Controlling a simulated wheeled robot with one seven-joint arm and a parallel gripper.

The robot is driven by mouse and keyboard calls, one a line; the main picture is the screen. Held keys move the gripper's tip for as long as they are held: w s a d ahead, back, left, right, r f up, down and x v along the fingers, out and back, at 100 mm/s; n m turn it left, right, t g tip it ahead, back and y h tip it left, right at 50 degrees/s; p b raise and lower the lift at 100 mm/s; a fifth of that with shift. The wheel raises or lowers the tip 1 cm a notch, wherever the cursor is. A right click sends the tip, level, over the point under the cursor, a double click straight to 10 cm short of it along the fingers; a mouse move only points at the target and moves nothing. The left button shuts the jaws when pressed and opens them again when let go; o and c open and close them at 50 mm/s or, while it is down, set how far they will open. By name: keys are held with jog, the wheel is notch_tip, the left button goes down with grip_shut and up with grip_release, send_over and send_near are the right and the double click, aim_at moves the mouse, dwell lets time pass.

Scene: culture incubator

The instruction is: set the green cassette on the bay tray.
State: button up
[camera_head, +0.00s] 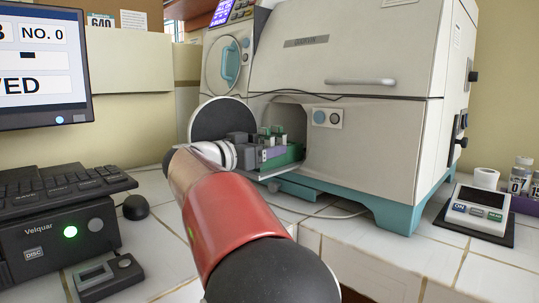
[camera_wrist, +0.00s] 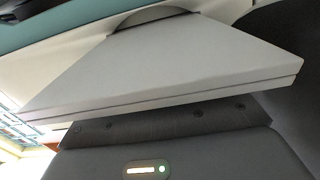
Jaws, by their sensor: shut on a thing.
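The green cassette (camera_head: 291,154), with a pale purple patch on its near end, is at the mouth of the incubator's open bay in the head view. My gripper (camera_head: 257,152) is shut on its near end, coming in from the left. The bay tray is hard to make out; a grey ledge (camera_head: 266,173) shows just under the cassette. I cannot tell whether the cassette touches it. In the wrist view a large pale grey slab and dark grey gripper parts fill the picture, and no green cassette can be made out there.
The incubator (camera_head: 360,75) stands on teal feet, its round bay door (camera_head: 222,119) swung open at left, close to my wrist. A cable lies on the tiled counter (camera_head: 380,262) below. A small device (camera_head: 477,211) and vials stand right; a keyboard (camera_head: 60,200) and mouse (camera_head: 136,207) left.

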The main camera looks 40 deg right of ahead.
jog(key=o, duration=1.2)
jog(key=shift+a+r, duration=0.1)
jog(key=shift+a, duration=0.15)
jog(key=a, duration=0.7)
jog(key=s+a, duration=0.1)
jog(key=a, duration=0.3)
jog(key=shift+a, duration=0.3)
